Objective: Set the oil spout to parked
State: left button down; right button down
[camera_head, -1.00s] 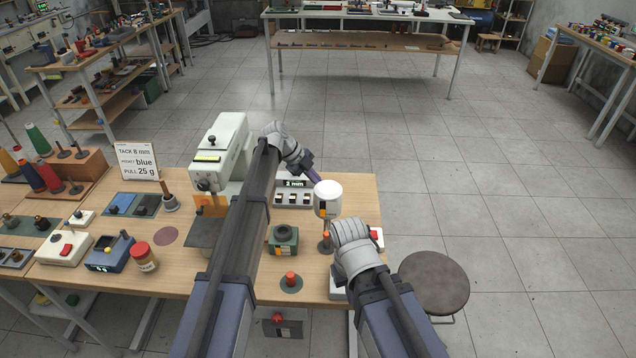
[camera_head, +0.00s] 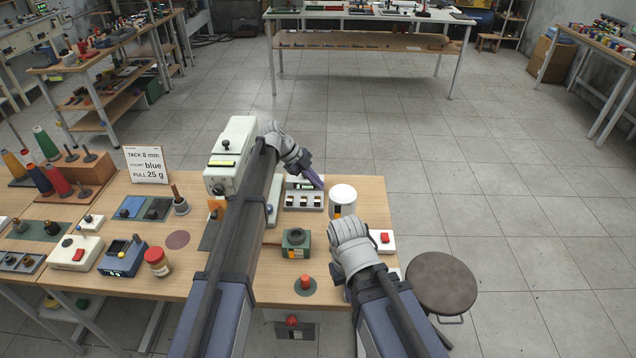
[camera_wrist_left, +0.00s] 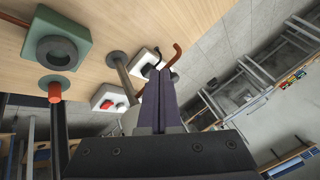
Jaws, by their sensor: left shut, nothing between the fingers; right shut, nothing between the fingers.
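A white cylinder (camera_head: 343,196) with a dark and yellow marking stands near the bench's right end; I take it for the oiler. A bent copper-coloured spout (camera_wrist_left: 177,52) shows in the left wrist view, beyond my fingers, near a post (camera_wrist_left: 122,70). I cannot tell its setting. My left gripper (camera_head: 313,178), purple-fingered, is shut and empty, just left of the white cylinder in the head view; its fingers (camera_wrist_left: 158,97) point toward the spout in the wrist view. My right gripper (camera_head: 347,295) is low at the bench's front edge, mostly hidden by its wrist, shut and empty.
A green block with a round opening (camera_head: 296,243) and a red-topped knob (camera_head: 305,284) stand below my left gripper. A white red-button box (camera_head: 382,241) is at the right edge; a stool (camera_head: 441,282) stands beyond.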

pick_arm(q)
jog(key=w+a+r+p, duration=0.2)
jog(key=a+r+p, duration=0.2)
jog(key=r+p, duration=0.2)
jog(key=shift+w+r+p, duration=0.25)
jog(key=shift+r+p, duration=0.1)
jog(key=shift+r, duration=0.25)
jog(key=s+f+n+y+b, duration=0.1)
jog(key=s+f+n+y, duration=0.1)
jog(key=s+n, duration=0.5)
jog(key=s+d+f+n+y+b, duration=0.1)
jog(key=s+n, duration=0.6)
jog(key=s, duration=1.1)
jog(key=s+f+n+y, duration=0.3)
jog(key=s+n+y, duration=0.2)
jog(key=s, duration=0.8)
jog(key=n, duration=0.3)
jog(key=shift+s+d+f+g+b, duration=0.25)
jog(key=shift+s+d+g+b, duration=0.1)
jog(key=shift+d+g+b, duration=0.05)
